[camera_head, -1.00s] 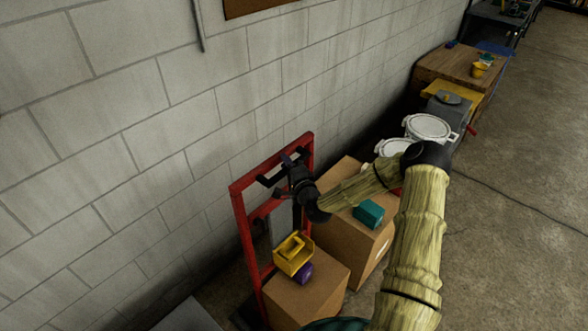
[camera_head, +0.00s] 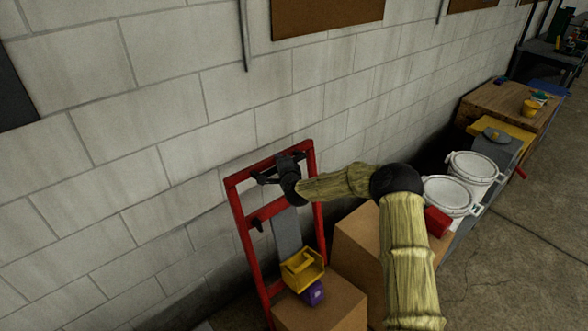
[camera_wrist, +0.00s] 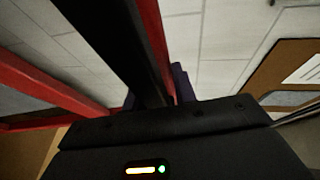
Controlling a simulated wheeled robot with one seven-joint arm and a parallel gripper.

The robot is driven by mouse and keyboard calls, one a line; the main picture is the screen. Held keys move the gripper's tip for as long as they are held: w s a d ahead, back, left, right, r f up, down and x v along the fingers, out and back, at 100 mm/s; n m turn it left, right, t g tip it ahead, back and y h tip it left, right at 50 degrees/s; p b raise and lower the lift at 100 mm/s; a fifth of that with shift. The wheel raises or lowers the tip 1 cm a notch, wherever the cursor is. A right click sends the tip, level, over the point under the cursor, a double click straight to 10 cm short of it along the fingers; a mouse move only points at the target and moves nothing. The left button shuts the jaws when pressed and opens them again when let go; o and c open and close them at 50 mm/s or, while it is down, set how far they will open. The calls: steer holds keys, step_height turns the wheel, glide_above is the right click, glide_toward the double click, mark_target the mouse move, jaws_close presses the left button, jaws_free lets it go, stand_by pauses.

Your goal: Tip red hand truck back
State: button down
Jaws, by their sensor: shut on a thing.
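The red hand truck (camera_head: 246,245) stands close to the block wall in the head view, with its top crossbar (camera_head: 250,170) at the upper end. My gripper (camera_head: 277,169) is at this crossbar, shut on it. My wrist hides part of the bar's right half. The exact contact and any tilt of the truck are hard to tell.
A cardboard box (camera_head: 322,308) with a yellow bin (camera_head: 301,270) and a purple item (camera_head: 313,293) sits at the truck's front. A larger box (camera_head: 358,248) is to its right. White buckets (camera_head: 447,194) and a wooden bench (camera_head: 500,105) stand beyond. Open floor lies at right.

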steer(key=shift+w+a+r, duration=0.1)
steer(key=shift+w+a, duration=0.1)
steer(key=shift+a, duration=0.15)
steer(key=c, duration=1.4)
jaws_free()
steer(key=shift+a, duration=0.2)
steer(key=shift+o, duration=0.2)
steer(key=shift+d, duration=0.1)
steer(key=shift+s+d, duration=0.1)
steer(key=shift+s, duration=0.05)
steer(key=b+v, duration=0.6)
steer(key=v, duration=1.1)
steer(key=shift+d, duration=0.1)
